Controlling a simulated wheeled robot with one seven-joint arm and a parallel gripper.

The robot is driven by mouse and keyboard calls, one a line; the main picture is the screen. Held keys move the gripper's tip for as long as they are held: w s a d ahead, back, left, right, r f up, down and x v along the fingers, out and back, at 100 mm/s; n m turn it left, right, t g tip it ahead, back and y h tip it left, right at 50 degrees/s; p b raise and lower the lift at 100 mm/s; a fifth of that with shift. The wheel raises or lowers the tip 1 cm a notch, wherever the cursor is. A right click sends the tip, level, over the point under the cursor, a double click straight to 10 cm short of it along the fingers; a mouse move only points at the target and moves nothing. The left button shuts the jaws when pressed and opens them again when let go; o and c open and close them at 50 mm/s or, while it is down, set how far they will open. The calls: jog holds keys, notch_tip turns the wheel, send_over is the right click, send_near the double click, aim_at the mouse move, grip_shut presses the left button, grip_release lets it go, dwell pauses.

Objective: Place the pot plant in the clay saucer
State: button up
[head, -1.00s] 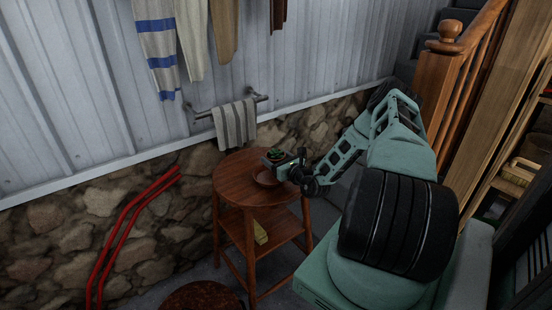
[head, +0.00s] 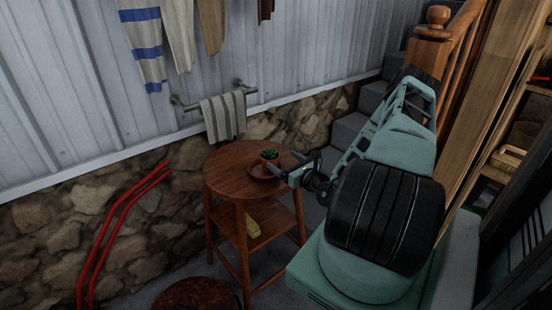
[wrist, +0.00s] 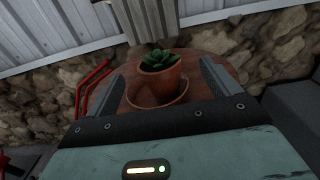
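The pot plant (head: 269,156), a small terracotta pot with a green succulent, stands upright in the clay saucer (head: 257,172) on the round wooden table (head: 226,165). In the wrist view the pot (wrist: 157,86) sits inside the rim of the saucer (wrist: 133,101). My gripper (head: 291,165) is at the right edge of the table, beside the pot. The wrist view shows its two fingers spread wide with a gap on each side of the pot, holding nothing. The lower front of the saucer is hidden by my gripper in the wrist view.
A yellow object (head: 254,223) lies around the table's lower shelf. A striped towel (head: 223,116) hangs on a rail behind the table. A stone wall backs it, red pipes (head: 117,228) stand left, and a round brown top (head: 195,294) is in front.

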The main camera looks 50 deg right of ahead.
jog(key=shift+v, duration=0.8)
jog(key=w+a+r+n+g+y, duration=0.1)
jog(key=w+a+r+n+y, duration=0.45)
jog(key=a, duration=0.45)
jog(key=w+a+r+n+g+y, duration=0.1)
jog(key=w+a+r+n+y, duration=0.1)
jog(key=a+r+n+y, duration=0.4)
jog(key=s+a+r+n+g+y, duration=0.1)
jog(key=s+a+n+g+y, duration=0.2)
jog(key=a, duration=0.4)
jog(key=s+a+r+n+g+y, duration=0.1)
jog(key=a+n+g+y, duration=0.1)
jog(key=a+n+g, duration=0.45)
jog(key=s+a+r+n+g+y, duration=0.1)
jog(key=s+a+n+g+y, duration=0.15)
jog(key=a, duration=0.55)
jog(key=s+a+r+n+g+h, duration=0.1)
jog(key=s+a+r+n+h, duration=0.1)
jog(key=s+a+n+h, duration=0.4)
jog(key=s+a+r+n+g+h, duration=0.2)
jog(key=s+a+n+h, duration=0.3)
jog(key=s+n, duration=0.8)
jog(key=shift+s+a+r+n+g+h, duration=0.15)
jog(key=shift+a+r+n+g+h, duration=0.45)
jog(key=shift+n+h, duration=1.25)
jog(key=shift+d+r+t, duration=0.2)
jog(key=shift+d+t, duration=0.05)
jog(key=shift+t, duration=0.05)
